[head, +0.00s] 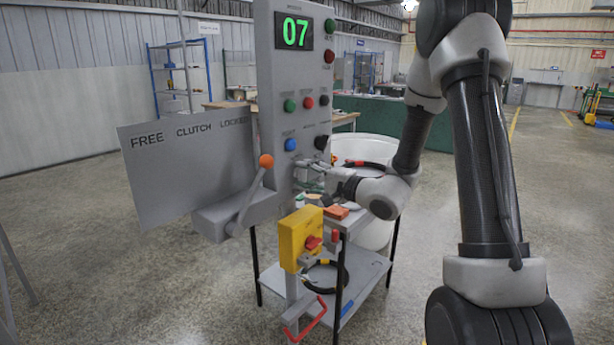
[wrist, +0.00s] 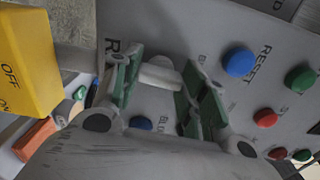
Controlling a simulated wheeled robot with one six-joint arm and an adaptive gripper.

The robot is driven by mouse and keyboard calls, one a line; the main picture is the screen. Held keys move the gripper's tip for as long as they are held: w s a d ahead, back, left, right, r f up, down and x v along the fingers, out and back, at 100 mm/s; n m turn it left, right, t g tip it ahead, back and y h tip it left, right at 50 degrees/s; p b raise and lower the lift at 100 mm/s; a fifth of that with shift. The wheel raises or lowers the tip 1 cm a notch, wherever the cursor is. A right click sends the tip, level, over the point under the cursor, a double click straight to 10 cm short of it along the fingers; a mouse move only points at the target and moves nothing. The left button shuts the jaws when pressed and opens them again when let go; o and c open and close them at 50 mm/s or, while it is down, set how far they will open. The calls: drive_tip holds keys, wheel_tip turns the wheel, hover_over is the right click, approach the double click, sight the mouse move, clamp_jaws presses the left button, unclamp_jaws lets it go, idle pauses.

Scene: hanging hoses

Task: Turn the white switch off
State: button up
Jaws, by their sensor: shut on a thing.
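The white switch (wrist: 160,74) sticks out from the grey panel (wrist: 200,25) in the wrist view. My gripper (wrist: 157,82) is at the panel, with one green-padded finger on each side of the switch, and is shut on it. In the head view my gripper (head: 312,175) is at the low end of the tall grey panel (head: 268,70). There the switch is too small and too covered by my gripper to make out.
A blue button (wrist: 238,61) and a red button (wrist: 265,118) sit right of my gripper. A yellow box (head: 293,238) with a red handle stands below it. An orange-knobbed lever (head: 266,161) is to the left. A cart (head: 350,278) stands behind the yellow box.

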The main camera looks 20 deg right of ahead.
drive_tip(key=shift+n, duration=0.5)
drive_tip(key=o, duration=1)
drive_tip(key=v, duration=1.2)
